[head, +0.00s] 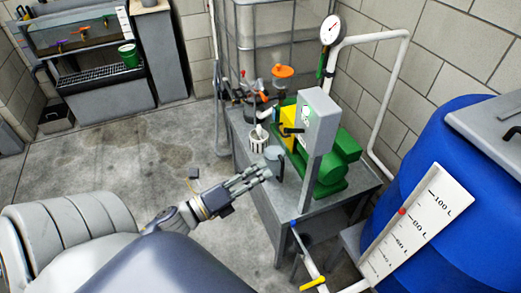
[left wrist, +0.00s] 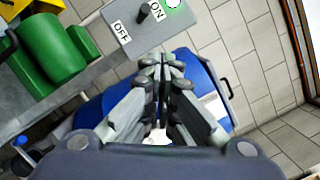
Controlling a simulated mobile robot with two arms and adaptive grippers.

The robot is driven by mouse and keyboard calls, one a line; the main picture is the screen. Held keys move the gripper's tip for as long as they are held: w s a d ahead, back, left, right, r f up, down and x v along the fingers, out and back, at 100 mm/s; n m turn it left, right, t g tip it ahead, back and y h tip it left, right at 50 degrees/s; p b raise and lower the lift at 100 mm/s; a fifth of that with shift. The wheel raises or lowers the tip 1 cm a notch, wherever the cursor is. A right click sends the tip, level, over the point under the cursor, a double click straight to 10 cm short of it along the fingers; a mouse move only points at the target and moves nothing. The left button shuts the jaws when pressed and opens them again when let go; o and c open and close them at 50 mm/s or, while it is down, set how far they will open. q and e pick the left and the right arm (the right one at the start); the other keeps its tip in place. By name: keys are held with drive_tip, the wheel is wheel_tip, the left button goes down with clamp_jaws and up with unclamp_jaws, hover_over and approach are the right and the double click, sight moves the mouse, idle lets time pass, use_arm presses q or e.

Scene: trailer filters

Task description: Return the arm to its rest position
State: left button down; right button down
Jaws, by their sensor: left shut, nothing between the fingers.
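My left arm comes in from the left in the head view, over my own body. Its gripper (head: 258,174) is stretched out at the near left side of the grey metal bench (head: 362,194). The gripper also shows in the left wrist view (left wrist: 163,62), with its fingers together and nothing between them. The grey switch box (head: 319,112) on its post stands to the right of the gripper, apart from it. In the left wrist view the switch box (left wrist: 160,45) shows OFF and ON labels, a dark lever and a lit green lamp. My right gripper is not in view.
The bench bears a green pump (head: 334,168) and a white slotted cup (head: 258,139). A blue barrel (head: 432,143) with a litre scale (head: 418,225) stands at right. A gauge (head: 331,31) sits on white piping.

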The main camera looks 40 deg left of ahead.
use_arm(q)
drive_tip(key=shift+a+f, duration=0.1)
drive_tip(key=shift+f, duration=0.05)
drive_tip(key=s+a+f+n+g+y, duration=0.15)
drive_tip(key=f+n, duration=0.35)
drive_tip(key=f, duration=0.6)
drive_tip(key=s+a+f+n+g+y, duration=0.1)
drive_tip(key=s+f+n+g+y, duration=0.3)
drive_tip(key=f, duration=0.8)
drive_tip(key=a+f+n+g+y, duration=0.1)
drive_tip(key=f+n, duration=0.5)
drive_tip(key=f, duration=0.5)
drive_tip(key=s+d+f+n+g, duration=0.3)
drive_tip(key=s+f, duration=0.4)
drive_tip(key=s, duration=0.2)
drive_tip(key=s+d+f+n+g, duration=0.3)
drive_tip(key=s+f+n+g, duration=0.1)
drive_tip(key=s+f, duration=0.3)
drive_tip(key=s+d+f+n+g, duration=0.3)
drive_tip(key=s+f, duration=0.5)
drive_tip(key=s, duration=0.3)
drive_tip(key=shift+s+n+g, duration=0.3)
drive_tip(key=shift+n+g, duration=0.05)
drive_tip(key=shift+n, duration=0.15)
drive_tip(key=shift+w, duration=0.1)
